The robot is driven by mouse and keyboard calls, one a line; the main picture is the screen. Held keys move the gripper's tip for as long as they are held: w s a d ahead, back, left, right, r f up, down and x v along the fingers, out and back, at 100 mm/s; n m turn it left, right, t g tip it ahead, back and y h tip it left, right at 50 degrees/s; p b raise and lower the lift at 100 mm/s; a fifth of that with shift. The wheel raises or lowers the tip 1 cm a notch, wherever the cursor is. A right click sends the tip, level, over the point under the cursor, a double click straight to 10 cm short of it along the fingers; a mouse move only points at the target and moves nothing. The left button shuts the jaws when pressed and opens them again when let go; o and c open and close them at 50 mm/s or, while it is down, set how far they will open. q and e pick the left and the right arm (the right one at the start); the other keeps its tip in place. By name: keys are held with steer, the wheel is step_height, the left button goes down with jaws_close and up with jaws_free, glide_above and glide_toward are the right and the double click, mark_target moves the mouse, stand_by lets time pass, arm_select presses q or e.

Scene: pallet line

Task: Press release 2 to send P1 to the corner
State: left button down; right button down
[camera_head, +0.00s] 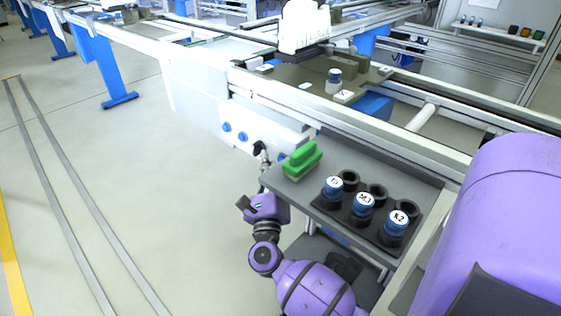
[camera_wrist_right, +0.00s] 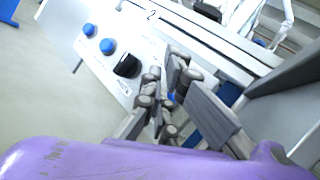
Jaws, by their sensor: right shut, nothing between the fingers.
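My right gripper (camera_head: 261,149) is shut and empty in front of the panel's right part, right of the blue buttons. In the wrist view its fingers (camera_wrist_right: 163,88) are beside the knob; contact cannot be told. A bit of blue shows behind the fingers. No pallet's P1 label can be read. My left gripper is not in view.
On the line stand a white fixture (camera_head: 304,27) and a capped vial (camera_head: 334,80). Open floor lies left.

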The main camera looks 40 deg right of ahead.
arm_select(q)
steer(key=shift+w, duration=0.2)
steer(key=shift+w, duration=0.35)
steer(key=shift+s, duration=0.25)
arm_select(e)
steer(key=shift+d, duration=0.1)
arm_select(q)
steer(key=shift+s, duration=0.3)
arm_select(e)
steer(key=shift+d, duration=0.3)
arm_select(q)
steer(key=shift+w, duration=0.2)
